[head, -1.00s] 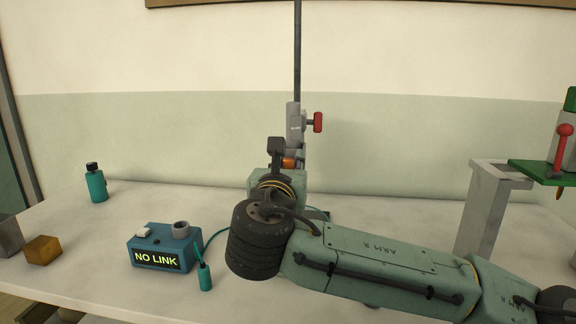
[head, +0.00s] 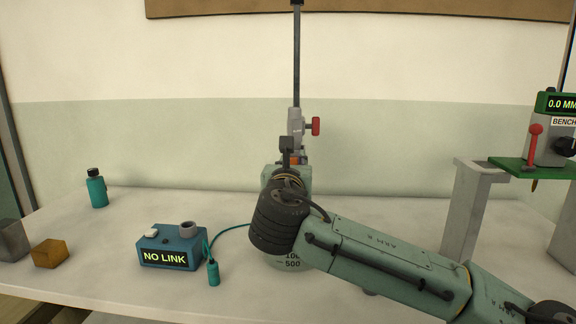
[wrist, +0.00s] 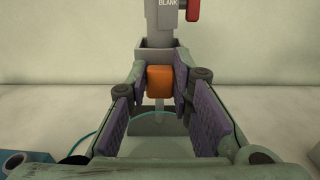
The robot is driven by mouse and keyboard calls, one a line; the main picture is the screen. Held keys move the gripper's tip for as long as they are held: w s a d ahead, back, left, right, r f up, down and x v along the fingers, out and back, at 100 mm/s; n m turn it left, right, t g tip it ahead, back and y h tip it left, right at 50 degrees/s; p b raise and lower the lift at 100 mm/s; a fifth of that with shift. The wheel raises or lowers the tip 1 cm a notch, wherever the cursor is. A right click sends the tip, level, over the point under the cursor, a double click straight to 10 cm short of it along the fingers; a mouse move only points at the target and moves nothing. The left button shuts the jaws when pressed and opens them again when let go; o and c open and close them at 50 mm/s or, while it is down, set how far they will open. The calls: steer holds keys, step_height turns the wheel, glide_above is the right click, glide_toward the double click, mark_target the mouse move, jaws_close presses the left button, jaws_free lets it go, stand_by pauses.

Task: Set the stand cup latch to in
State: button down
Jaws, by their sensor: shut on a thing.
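The orange latch (wrist: 159,82) is a small block below a grey square cup (wrist: 155,55) on the stand. In the wrist view it sits between the purple pads of my gripper (wrist: 158,76), which is shut on it. In the head view only a bit of orange (head: 299,159) shows past my wrist. The stand has a tall dark rod (head: 297,60) and a grey clamp (head: 295,121) with a red knob (head: 316,126). The clamp's plate reads BLANK in the wrist view. My arm hides much of the stand's lower part.
A blue box (head: 172,246) reading NO LINK stands left of my arm, with a cabled teal plug (head: 213,272). A teal bottle (head: 97,188), brown block (head: 49,253) and grey block (head: 12,240) are farther left. A green gauge (head: 552,130) and grey support (head: 466,210) stand right.

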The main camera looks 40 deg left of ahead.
steer(key=shift+w+r, duration=0.15)
steer(key=shift+r, duration=0.05)
steer(key=c, duration=1.8)
jaws_free()
steer(key=shift+o, duration=1.2)
steer(key=shift+w+a+f, duration=0.1)
steer(key=shift+a+f, duration=0.05)
steer(key=shift+a, duration=0.05)
steer(key=shift+o, duration=0.8)
steer(key=shift+d, duration=0.1)
steer(key=v, duration=1.2)
